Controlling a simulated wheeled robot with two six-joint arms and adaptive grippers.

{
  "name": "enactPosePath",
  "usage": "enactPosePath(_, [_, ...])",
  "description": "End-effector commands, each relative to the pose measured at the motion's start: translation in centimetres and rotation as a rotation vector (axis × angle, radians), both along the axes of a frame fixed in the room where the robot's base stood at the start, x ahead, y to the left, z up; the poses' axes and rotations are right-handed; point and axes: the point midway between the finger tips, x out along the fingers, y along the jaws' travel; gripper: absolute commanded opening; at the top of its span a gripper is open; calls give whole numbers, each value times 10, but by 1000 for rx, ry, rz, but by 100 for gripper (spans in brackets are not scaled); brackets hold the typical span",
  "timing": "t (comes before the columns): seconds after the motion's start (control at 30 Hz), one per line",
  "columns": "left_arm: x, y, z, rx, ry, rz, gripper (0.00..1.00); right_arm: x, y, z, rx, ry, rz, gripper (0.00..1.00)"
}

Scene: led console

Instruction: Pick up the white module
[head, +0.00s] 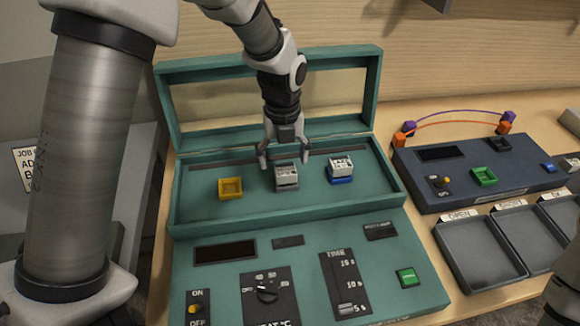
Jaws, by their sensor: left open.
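Two pale modules with dark markings on top sit in the teal console's recess. One pale module (287,172) rests on a grey base in the middle, and the other (341,164) rests on a blue base to its right. I cannot tell for sure which is the task's white module. My left gripper (284,158) points down over the middle module, open, with one finger on each side of it. I cannot tell whether the fingers touch it. My right gripper is not in view.
A yellow empty socket (230,188) lies left of the modules. The console's raised lid frame (270,62) stands behind my left arm. Its front panel has a knob (267,291), a slider and a green button (407,278). A dark blue console (480,176) and grey trays (482,256) stand right.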

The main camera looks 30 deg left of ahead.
Motion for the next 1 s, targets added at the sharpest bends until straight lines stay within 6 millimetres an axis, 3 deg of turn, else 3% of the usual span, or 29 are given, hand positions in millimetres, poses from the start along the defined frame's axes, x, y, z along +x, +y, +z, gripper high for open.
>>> enactPosePath(0.27, [6, 1, -44, 0, 3, 1, 79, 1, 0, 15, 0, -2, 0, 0])
enactPosePath(0.5, [6, 1, -48, 1, 1, 1, 79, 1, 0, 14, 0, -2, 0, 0])
enactPosePath(0.7, [6, 1, -48, 1, 1, 1, 14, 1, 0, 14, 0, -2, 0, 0])
enactPosePath(1.0, [6, 1, -48, 0, 1, 1, 14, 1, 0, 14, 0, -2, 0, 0])
